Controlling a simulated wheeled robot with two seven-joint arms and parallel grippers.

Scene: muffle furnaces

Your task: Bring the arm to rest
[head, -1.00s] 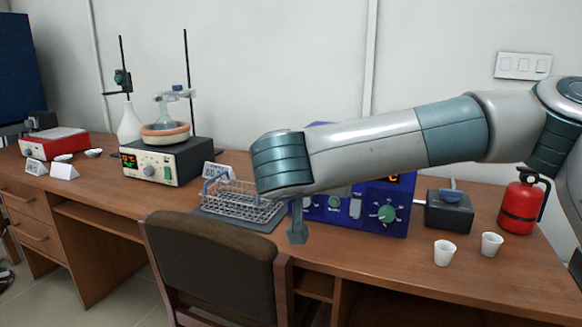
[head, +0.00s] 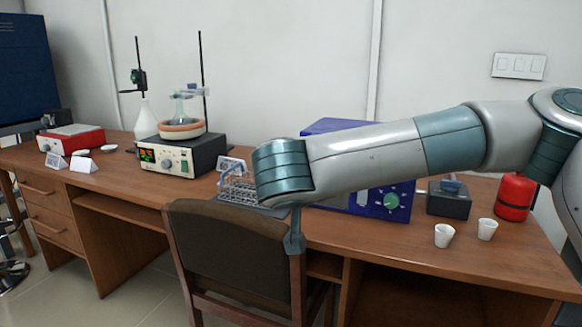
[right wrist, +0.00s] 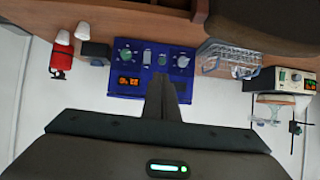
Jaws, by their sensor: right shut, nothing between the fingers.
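My right arm (head: 370,153) reaches in from the right across the head view, raised in front of the desk. Its gripper (head: 294,243) points down by the top corner of the chair back and is small there. In the right wrist view the two fingers of the right gripper (right wrist: 161,92) are together, with nothing between them. They overlap the blue furnace (right wrist: 127,55) in that picture. My left gripper is in no view.
The blue furnace (head: 400,210) stands on the desk (head: 385,248), partly hidden by my arm. A wire rack (head: 238,194), two white cups (head: 444,236), a red extinguisher (head: 514,197) and a heating unit (head: 183,156) share the desk. A chair (head: 225,250) stands in front.

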